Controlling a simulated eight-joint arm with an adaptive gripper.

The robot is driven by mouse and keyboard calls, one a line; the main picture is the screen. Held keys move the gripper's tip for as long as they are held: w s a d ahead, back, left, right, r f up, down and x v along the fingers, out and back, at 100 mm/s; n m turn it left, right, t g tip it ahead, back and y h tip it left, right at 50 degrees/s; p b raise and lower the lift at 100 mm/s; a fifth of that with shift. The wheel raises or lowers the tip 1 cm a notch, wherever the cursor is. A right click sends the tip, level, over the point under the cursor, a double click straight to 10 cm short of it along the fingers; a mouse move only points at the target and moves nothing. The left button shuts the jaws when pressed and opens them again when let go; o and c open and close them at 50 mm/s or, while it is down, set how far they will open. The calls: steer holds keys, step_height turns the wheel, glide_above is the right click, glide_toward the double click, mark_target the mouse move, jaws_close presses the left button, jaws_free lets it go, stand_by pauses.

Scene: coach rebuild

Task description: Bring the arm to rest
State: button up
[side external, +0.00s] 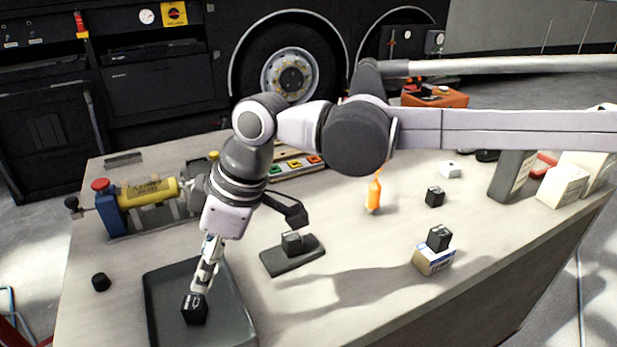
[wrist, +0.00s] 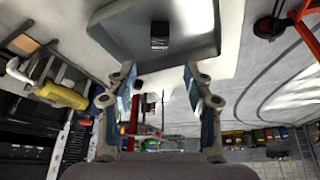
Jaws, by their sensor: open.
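My gripper (side external: 205,276) points down over the dark grey tray (side external: 165,284) at the table's front left. In the wrist view my gripper (wrist: 158,70) shows its two fingers spread apart with nothing between them. A small black cube (side external: 194,311) sits in the tray, just below the fingertips in the side view. The wrist view also shows the black cube (wrist: 160,36) in the tray (wrist: 118,38), beyond the fingers and apart from them. Whether a fingertip touches the cube in the side view is hard to tell.
A yellow cylinder device (side external: 150,191) stands behind the tray. A dark stand (side external: 292,258) with a black block is right of it. An orange bottle (side external: 374,196), a small box (side external: 434,260) topped by a black cube, and another black cube (side external: 434,196) stand farther right.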

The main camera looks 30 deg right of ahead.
mark_target(192, 303)
steer(key=x, duration=1.1)
steer(key=shift+a+f, duration=0.1)
step_height(192, 303, up, 4)
steer(key=shift+r, duration=0.1)
steer(key=w+d+r, duration=0.4)
steer(key=d+r, duration=0.3)
steer(key=d, duration=0.5)
steer(key=w+d+m+t+h, duration=0.1)
steer(key=w+d+m, duration=0.3)
steer(key=d, duration=0.9)
steer(key=w+d+m+t+h, duration=0.1)
steer(key=w+d+m, duration=0.2)
steer(key=d, duration=1)
steer(key=w+d+m+h, duration=0.1)
steer(key=w+d+m, duration=0.3)
steer(key=d, duration=0.9)
steer(key=w, duration=0.3)
steer(key=shift+w+f+m+t+h, duration=0.3)
steer(key=shift+f+t, duration=0.1)
